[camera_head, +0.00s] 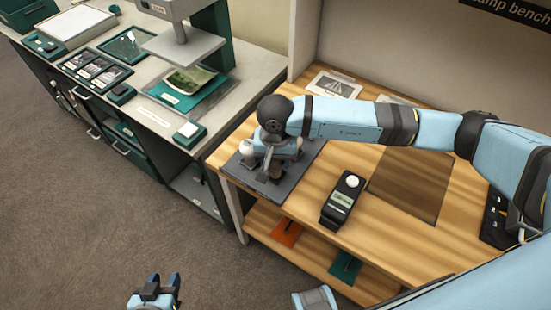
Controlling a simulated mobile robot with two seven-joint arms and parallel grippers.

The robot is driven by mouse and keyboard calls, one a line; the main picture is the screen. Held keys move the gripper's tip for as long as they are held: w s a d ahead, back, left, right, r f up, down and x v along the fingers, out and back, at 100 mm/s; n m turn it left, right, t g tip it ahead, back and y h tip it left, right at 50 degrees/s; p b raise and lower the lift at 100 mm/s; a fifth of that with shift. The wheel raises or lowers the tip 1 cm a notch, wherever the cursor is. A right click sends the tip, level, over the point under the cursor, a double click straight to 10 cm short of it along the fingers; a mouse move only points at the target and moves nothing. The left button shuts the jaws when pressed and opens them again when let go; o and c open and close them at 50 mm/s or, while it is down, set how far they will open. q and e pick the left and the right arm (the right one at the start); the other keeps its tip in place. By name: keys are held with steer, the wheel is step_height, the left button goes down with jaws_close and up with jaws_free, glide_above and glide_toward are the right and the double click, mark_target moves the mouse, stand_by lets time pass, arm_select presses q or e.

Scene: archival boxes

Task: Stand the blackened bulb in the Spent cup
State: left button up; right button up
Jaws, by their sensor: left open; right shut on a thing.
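My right gripper (266,168) is low over the dark grey tray (309,150) at the left end of the wooden bench. It is shut on what seems to be a bulb, mostly hidden by the fingers, so I cannot tell whether its glass is blackened. Pale rounded shapes show beside the gripper, too small and covered to identify. I cannot make out the Spent cup or any label on it. My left gripper (160,284) is open and empty, low at the bottom edge of the view, away from the bench.
A black tester-like device (341,200) with a white round top stands right of the tray. A dark mat (410,185) lies further right. Orange (287,232) and green (345,267) pieces lie on the lower shelf. A separate grey-topped counter (150,105) stands at left.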

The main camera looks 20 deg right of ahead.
steer(key=shift+b, duration=0.35)
stand_by(0.3)
steer(key=shift+f+b, duration=0.65)
steer(key=o, duration=0.6)
steer(key=shift+o, duration=0.2)
steer(key=shift+r, duration=0.1)
steer(key=shift+r+p, duration=1)
steer(key=shift+r, duration=1.2)
steer(key=shift+r+p, duration=1.1)
steer(key=shift+r, duration=2.15)
steer(key=shift+s+f, duration=0.1)
